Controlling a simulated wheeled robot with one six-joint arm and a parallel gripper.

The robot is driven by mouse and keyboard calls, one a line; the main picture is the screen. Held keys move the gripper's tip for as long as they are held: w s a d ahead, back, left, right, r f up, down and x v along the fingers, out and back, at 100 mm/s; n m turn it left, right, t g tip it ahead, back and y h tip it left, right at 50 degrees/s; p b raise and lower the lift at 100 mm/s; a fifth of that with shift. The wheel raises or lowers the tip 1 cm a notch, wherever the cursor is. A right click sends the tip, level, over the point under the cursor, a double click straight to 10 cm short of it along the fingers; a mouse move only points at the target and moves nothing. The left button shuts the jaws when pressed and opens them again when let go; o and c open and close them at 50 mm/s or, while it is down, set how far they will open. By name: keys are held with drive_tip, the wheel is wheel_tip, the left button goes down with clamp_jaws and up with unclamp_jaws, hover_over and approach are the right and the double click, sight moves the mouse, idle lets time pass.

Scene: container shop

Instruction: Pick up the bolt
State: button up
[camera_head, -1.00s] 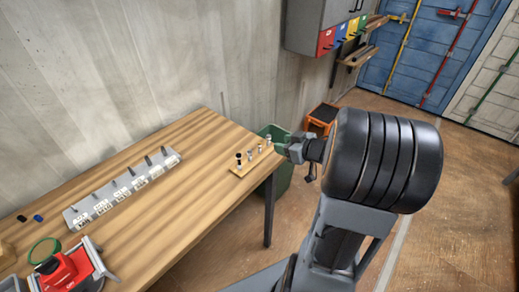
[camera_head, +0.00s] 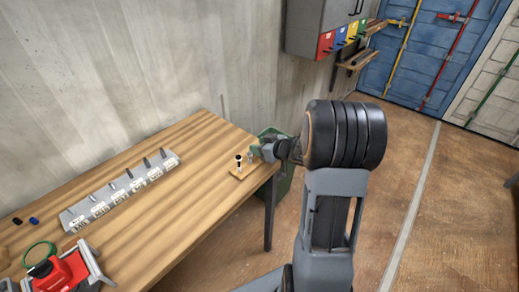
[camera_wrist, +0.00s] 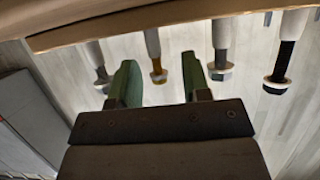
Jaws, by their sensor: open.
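Several bolts stand in a row on a small wooden holder (camera_head: 241,172) at the right end of the workbench. In the head view the dark-topped bolt (camera_head: 239,158) is clear, while others are partly hidden by my gripper (camera_head: 263,151), which is at the holder's right side. In the wrist view the holder (camera_wrist: 160,17) runs along the top, with a brass-coloured bolt (camera_wrist: 157,65), a grey bolt (camera_wrist: 221,62) and a black bolt (camera_wrist: 285,62). My gripper (camera_wrist: 162,78) is open; the brass-coloured bolt appears between its green fingers. Contact cannot be told.
A grey labelled rack (camera_head: 120,190) with several upright pegs lies along the bench (camera_head: 185,185). A red device (camera_head: 62,272) and a green ring (camera_head: 40,252) are at the front left. A green bin (camera_head: 284,183) stands beyond the bench's right end. The bench's middle is clear.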

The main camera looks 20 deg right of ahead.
drive_tip(key=shift+x, duration=1.1)
drive_tip(key=shift+c, duration=0.2)
clamp_jaws()
